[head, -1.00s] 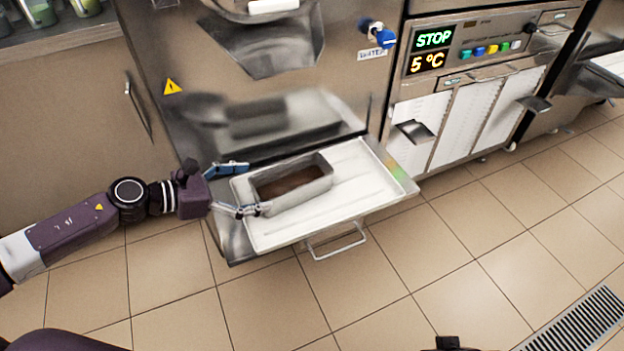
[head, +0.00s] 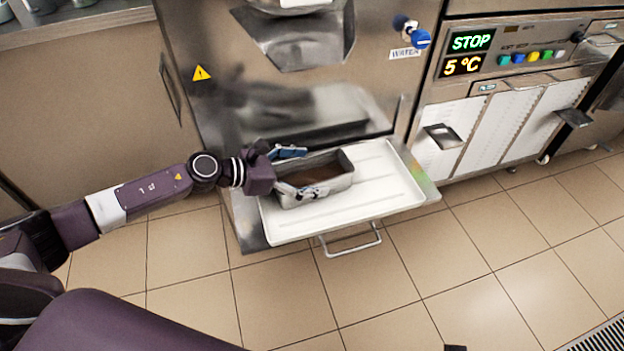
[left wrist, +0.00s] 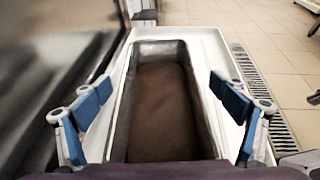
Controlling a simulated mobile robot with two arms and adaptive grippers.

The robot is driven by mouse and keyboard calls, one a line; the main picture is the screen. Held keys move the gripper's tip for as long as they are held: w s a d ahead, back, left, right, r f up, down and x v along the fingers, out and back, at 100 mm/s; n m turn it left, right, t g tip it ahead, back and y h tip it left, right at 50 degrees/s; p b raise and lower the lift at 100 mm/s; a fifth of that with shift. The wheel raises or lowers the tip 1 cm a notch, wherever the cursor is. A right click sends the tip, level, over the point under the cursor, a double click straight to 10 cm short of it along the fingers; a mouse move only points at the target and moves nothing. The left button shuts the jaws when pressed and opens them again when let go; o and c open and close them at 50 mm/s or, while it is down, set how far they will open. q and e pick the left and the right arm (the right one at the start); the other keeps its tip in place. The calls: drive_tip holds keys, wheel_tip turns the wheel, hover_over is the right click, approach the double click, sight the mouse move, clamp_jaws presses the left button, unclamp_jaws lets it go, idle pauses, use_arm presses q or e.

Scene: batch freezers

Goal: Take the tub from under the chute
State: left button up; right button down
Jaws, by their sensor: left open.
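The tub (head: 338,185) is a long grey metal pan with brown contents in it. It sits upright on a white tray, at the tray's left part, below the steel chute (head: 300,48). My left gripper (head: 295,172) is open at the tub's left end, one finger along each long side. In the left wrist view the tub (left wrist: 197,92) lies lengthwise between the two blue-padded fingers (left wrist: 164,92), with a gap showing on each side. Whether either finger touches the tub lower down is hidden. My right gripper is not seen.
The white tray (head: 385,205) sticks out from the freezer front, with a wire handle (head: 350,240) below it. The steel front (head: 290,105) rises close behind the tub. A panel reading STOP and 5 °C (head: 470,52) is at right. Tiled floor lies open in front.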

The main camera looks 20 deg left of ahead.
use_arm(q)
drive_tip(key=shift+w+d, duration=0.1)
drive_tip(key=shift+w, duration=0.05)
drive_tip(key=c, duration=1.5)
drive_tip(key=shift+c, duration=0.8)
drive_tip(key=shift+r, duration=0.2)
